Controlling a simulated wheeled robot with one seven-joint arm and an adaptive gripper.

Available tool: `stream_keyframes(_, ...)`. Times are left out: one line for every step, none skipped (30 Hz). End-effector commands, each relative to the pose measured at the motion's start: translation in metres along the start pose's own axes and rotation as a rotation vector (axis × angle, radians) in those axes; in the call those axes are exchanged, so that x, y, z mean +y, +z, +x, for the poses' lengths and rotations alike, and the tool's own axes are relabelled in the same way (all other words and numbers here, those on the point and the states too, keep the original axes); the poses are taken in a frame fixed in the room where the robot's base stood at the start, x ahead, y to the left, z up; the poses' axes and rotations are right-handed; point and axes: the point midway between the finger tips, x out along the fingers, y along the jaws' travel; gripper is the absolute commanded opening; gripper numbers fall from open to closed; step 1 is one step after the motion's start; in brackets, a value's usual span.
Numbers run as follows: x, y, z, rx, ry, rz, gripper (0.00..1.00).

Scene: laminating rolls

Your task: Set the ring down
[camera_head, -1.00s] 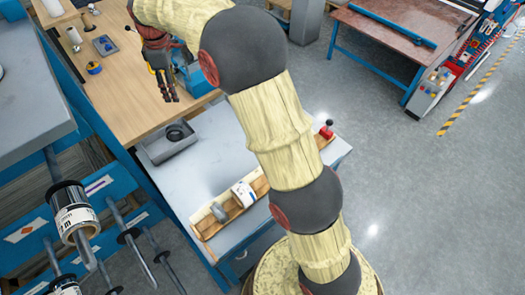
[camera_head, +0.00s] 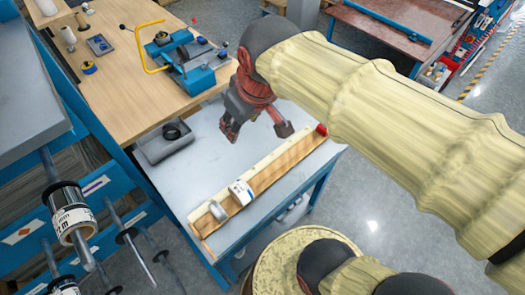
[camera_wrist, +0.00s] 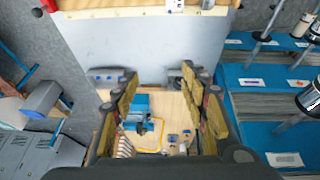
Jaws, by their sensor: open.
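My gripper (camera_head: 257,130) is open and empty above the grey table (camera_head: 200,180); its spread fingers (camera_wrist: 160,95) frame the lower middle of the wrist view. A dark ring (camera_head: 173,132) lies in a grey tray (camera_head: 158,149) at the table's back left, apart from my gripper. A grey ring-shaped piece (camera_head: 218,211) stands at the near left end of a long wooden trough (camera_head: 282,162). A white labelled roll (camera_head: 241,192) sits in the trough beside it. I cannot tell which ring is meant.
A wooden bench (camera_head: 125,92) behind holds a blue machine (camera_head: 200,68) with a yellow handle, and small items. A blue rack (camera_head: 110,185) with rods and rolls stands at the left. A red knob (camera_head: 321,129) marks the trough's far end. Open floor lies right.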

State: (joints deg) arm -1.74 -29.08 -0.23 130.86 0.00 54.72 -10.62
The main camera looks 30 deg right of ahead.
Motion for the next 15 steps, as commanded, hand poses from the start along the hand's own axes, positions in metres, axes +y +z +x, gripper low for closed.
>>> stream_keyframes(-0.001, 0.018, -0.002, 0.017, 0.006, 0.039, 0.44)
stream_keyframes(-0.002, 0.027, -0.002, 0.026, 0.009, 0.063, 0.44)
stream_keyframes(-0.003, 0.038, -0.002, 0.036, 0.012, 0.093, 0.44)
stream_keyframes(-0.004, 0.046, -0.001, 0.043, 0.013, 0.113, 0.44)
stream_keyframes(-0.004, 0.053, -0.001, 0.049, 0.015, 0.131, 0.44)
stream_keyframes(-0.005, 0.061, 0.000, 0.057, 0.017, 0.154, 0.44)
stream_keyframes(-0.005, 0.066, 0.001, 0.062, 0.018, 0.167, 0.44)
stream_keyframes(-0.006, 0.070, 0.002, 0.067, 0.019, 0.179, 0.44)
stream_keyframes(-0.006, 0.075, 0.003, 0.070, 0.019, 0.193, 0.44)
stream_keyframes(-0.006, 0.077, 0.003, 0.073, 0.020, 0.200, 0.44)
stream_keyframes(-0.007, 0.080, 0.004, 0.075, 0.020, 0.205, 0.44)
stream_keyframes(-0.007, 0.082, 0.004, 0.076, 0.021, 0.211, 0.44)
stream_keyframes(-0.007, 0.082, 0.004, 0.076, 0.021, 0.214, 0.44)
stream_keyframes(-0.007, 0.083, 0.005, 0.076, 0.021, 0.215, 0.44)
stream_keyframes(-0.007, 0.083, 0.005, 0.076, 0.021, 0.216, 0.44)
